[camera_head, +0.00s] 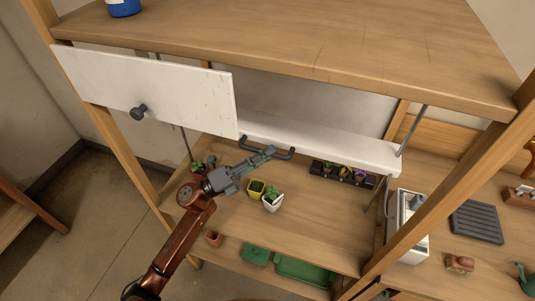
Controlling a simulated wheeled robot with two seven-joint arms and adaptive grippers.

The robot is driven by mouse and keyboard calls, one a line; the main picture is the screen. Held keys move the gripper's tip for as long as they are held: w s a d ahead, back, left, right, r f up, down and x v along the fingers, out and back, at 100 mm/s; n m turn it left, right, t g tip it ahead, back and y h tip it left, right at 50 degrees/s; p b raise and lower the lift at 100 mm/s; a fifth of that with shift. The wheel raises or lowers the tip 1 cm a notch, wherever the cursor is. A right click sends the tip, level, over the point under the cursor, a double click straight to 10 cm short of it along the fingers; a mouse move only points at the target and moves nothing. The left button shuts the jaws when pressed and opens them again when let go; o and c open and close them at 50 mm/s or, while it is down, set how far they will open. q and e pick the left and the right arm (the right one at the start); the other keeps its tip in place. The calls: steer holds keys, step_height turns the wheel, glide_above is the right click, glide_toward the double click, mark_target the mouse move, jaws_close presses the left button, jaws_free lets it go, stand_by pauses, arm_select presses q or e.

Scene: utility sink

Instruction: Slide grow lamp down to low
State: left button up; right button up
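The grow lamp (330,146) is a long white bar hung level under the wooden top shelf, on thin metal rods. A dark bar handle (284,155) is on its front edge. My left gripper (268,152) reaches up from below, its fingertips overlapping the middle of the handle. The fingers look close together, but I cannot tell whether they are shut around the handle or only in front of it. My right gripper is not in view.
Below the lamp, a wooden shelf holds small pots (272,201) and a black seedling tray (342,173). A white drawer front (150,89) with a dark knob is at upper left. A white box (405,222) stands right. Green trays (300,270) lie lower.

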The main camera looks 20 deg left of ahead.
arm_select(q)
steer(key=v, duration=1.2)
stand_by(0.3)
